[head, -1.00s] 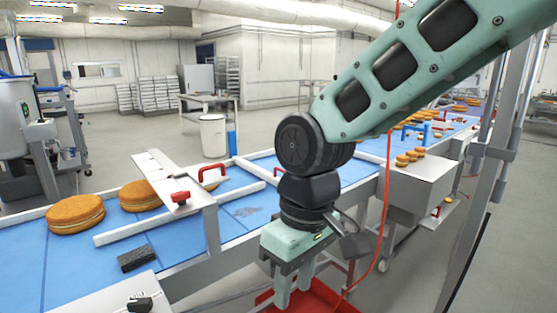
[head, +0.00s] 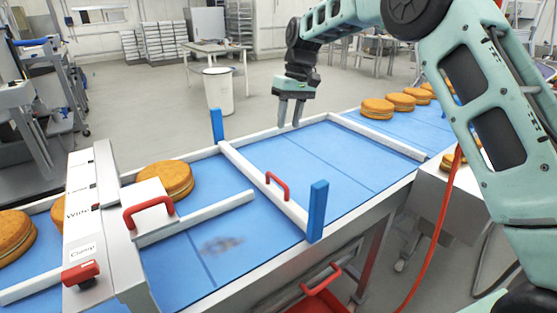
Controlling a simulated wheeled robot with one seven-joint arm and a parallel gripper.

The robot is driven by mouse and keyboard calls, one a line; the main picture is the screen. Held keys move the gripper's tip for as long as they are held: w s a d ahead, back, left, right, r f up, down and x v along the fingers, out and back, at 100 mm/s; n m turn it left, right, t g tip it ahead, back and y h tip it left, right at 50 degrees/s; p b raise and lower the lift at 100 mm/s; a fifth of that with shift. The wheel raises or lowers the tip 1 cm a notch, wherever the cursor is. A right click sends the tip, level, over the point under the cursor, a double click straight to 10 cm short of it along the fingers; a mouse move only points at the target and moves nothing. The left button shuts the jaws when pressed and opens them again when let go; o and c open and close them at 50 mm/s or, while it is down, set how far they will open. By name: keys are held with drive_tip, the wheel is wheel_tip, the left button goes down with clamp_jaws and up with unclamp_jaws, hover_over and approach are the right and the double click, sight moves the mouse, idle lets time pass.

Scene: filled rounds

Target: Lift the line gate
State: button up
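The line gate (head: 245,172) is a white bar lying low across the blue belt, between two blue posts, one at the far rail (head: 217,126) and one at the near rail (head: 317,212). A red loop handle (head: 278,186) stands on the bar. My gripper (head: 290,122) points down near the belt's far rail, beyond the gate's handle and to its right. Its two fingers are apart with nothing between them. It is clear of the handle.
A white bridge (head: 105,210) with another red handle (head: 148,212) and a red clamp knob (head: 81,273) spans the belt at left. Filled rounds (head: 166,179) sit there; more (head: 377,108) stand upstream at right. A dark smear (head: 221,245) marks the belt.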

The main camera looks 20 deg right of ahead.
sight(278, 179)
drive_tip(key=a+f+p, duration=0.1)
drive_tip(key=f, duration=0.4)
drive_tip(key=a+f+p, duration=0.1)
drive_tip(key=f+p, duration=0.1)
drive_tip(key=f, duration=0.4)
drive_tip(key=a+f+p, duration=0.1)
drive_tip(key=f, duration=0.5)
drive_tip(key=shift+s, duration=0.35)
clamp_jaws()
